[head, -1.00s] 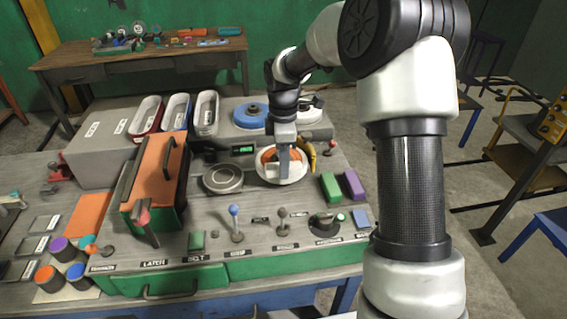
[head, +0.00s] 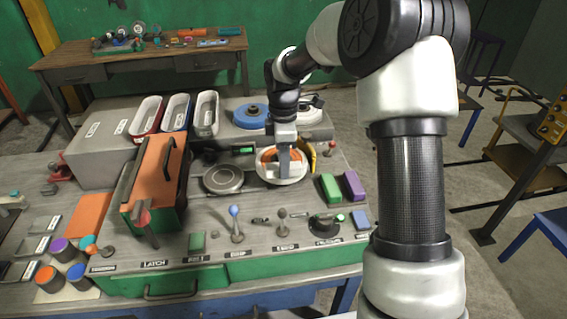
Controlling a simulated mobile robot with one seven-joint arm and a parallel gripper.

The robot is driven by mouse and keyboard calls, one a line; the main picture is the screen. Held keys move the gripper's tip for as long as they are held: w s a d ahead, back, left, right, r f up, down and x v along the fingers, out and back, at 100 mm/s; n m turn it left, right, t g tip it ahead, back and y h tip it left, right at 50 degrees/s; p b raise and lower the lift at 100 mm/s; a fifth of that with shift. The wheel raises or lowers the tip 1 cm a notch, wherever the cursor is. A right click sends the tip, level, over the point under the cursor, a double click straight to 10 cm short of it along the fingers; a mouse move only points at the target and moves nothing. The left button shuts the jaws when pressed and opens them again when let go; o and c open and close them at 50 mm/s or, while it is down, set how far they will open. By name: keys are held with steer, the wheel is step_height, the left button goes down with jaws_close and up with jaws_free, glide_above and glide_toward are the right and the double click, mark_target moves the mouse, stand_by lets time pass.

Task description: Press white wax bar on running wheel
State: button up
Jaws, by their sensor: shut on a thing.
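My gripper (head: 284,172) points straight down over a round wheel with a pale rim and orange face (head: 267,156), right of centre on the bench. It is shut on a pale block, which I take to be the white wax bar (head: 275,171). The bar is small and mostly hidden by the fingers, and lies low at the wheel's face. I cannot tell for sure whether it touches. A green bar (head: 331,187) and a purple bar (head: 353,185) lie to the right of the wheel.
A yellow curved guard (head: 313,155) stands close at the wheel's right. A blue disc (head: 251,116) sits behind. A grey round plate (head: 223,178) and an orange-topped box (head: 156,180) are to the left. Levers, a blue-knobbed one (head: 235,212) among them, and a dial (head: 325,222) line the front.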

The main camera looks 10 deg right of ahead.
steer(key=shift+r+p, duration=1.6)
steer(key=shift+r, duration=2.3)
